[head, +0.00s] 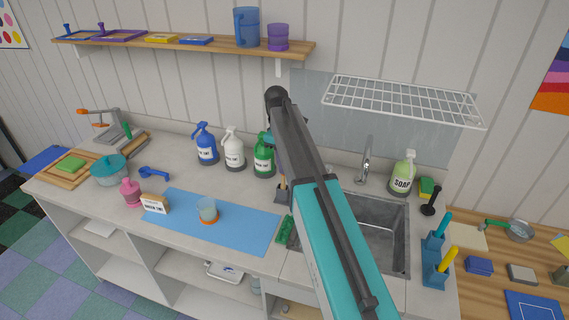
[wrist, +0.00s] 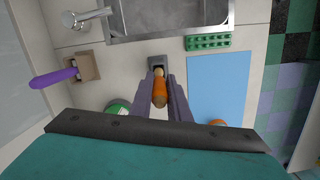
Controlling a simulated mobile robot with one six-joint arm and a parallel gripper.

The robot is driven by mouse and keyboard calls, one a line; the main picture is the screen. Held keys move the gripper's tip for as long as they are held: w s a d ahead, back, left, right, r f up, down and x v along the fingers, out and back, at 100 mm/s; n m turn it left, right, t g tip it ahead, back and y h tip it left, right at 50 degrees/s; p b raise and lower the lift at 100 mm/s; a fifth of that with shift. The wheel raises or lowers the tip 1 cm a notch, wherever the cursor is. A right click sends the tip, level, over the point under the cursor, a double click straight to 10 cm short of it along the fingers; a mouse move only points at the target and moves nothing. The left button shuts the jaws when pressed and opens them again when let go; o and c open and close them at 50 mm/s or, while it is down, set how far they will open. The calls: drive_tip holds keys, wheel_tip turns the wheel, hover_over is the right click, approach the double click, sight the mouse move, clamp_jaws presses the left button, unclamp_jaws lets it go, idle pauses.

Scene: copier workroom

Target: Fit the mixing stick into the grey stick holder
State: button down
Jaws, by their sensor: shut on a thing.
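In the wrist view my gripper (wrist: 160,94) is shut on the mixing stick (wrist: 160,92), which has an orange body and a paler rounded end. The stick's end shows between the fingers, over or at the dark opening of the grey stick holder (wrist: 157,61). I cannot tell whether its lower end is inside. In the head view the grey holder (head: 281,195) stands on the counter just left of the sink, partly hidden by my arm. My gripper's fingertips are hidden behind the arm there.
The sink (head: 383,235) lies right of the holder, with a green sponge-like block (head: 284,231) in front. A green bottle (head: 264,156) stands close behind left. A blue mat (head: 235,225) bears a cup (head: 207,209). A brown holder (wrist: 89,67) with a purple stick (wrist: 52,78) shows near the tap.

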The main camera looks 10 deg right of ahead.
drive_tip(key=shift+f+b, duration=0.75)
drive_tip(key=shift+f, duration=1.45)
idle(0.5)
drive_tip(key=c, duration=1.6)
unclamp_jaws()
drive_tip(key=shift+w+a+r+b, duration=0.2)
drive_tip(key=shift+r+b, duration=0.55)
drive_tip(key=shift+r, duration=1.55)
drive_tip(key=shift+w+a+r+b, duration=0.2)
drive_tip(key=shift+r+b, duration=0.6)
drive_tip(key=shift+r, duration=1.45)
drive_tip(key=shift+w+a+r+b, duration=0.2)
drive_tip(key=shift+r+b, duration=0.55)
drive_tip(key=shift+r, duration=1.55)
drive_tip(key=shift+s+f, duration=0.1)
drive_tip(key=shift+s, duration=0.05)
